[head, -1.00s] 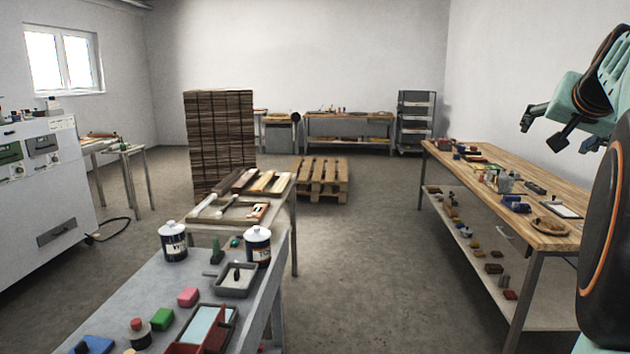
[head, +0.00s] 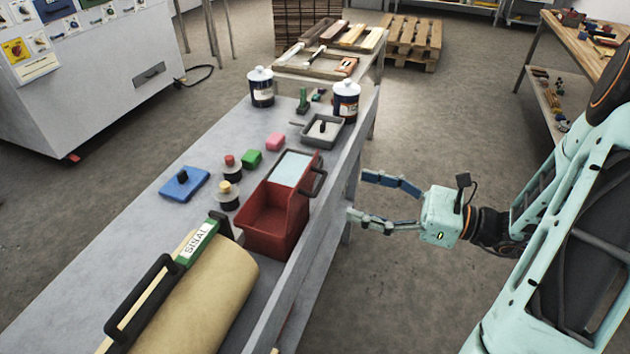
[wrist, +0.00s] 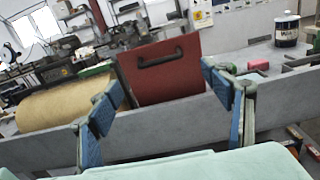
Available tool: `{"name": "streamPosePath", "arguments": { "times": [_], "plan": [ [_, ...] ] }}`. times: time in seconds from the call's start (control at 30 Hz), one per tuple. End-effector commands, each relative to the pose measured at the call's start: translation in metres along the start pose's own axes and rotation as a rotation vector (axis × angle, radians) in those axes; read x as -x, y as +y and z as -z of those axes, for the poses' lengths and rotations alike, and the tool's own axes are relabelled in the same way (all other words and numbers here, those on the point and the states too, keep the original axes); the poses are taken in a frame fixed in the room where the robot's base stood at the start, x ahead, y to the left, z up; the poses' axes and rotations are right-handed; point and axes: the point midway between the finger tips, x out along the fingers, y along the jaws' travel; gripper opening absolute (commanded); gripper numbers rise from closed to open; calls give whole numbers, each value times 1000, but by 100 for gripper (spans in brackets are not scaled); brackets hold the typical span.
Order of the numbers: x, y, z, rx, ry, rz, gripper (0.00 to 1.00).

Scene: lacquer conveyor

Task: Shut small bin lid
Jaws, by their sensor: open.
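A small dark-red bin (head: 272,222) stands on the grey bench near its right edge. Its near part is open at the top, and I see into it. A pale blue panel (head: 292,168) lies at its far end. A black handle (head: 319,181) sticks out on its right side. In the wrist view a red face (wrist: 165,80) with a black bar handle (wrist: 161,58) fills the middle; I cannot tell whether it is the lid or the bin's wall. My gripper (head: 368,195) is open and empty, right of the bench, its fingers pointing at the bin without touching it.
The bench's raised grey edge (head: 318,235) runs between my gripper and the bin. A tan sisal roll (head: 195,300) lies nearer. Blue, green and pink blocks, small jars and two cans (head: 346,99) stand around.

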Motion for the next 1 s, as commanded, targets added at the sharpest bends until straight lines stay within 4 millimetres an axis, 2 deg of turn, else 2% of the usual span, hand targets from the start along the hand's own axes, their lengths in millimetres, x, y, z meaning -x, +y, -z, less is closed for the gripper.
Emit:
{"name": "streamPosePath", "arguments": {
  "times": [0.3,0.5,0.9,1.0],
  "plan": [
    [-61,2,0,4,4,-7,73],
    [-86,1,1,5,5,-5,73],
    [-93,1,1,6,7,-3,73],
    [-93,1,1,6,7,-3,62]
  ]
}}
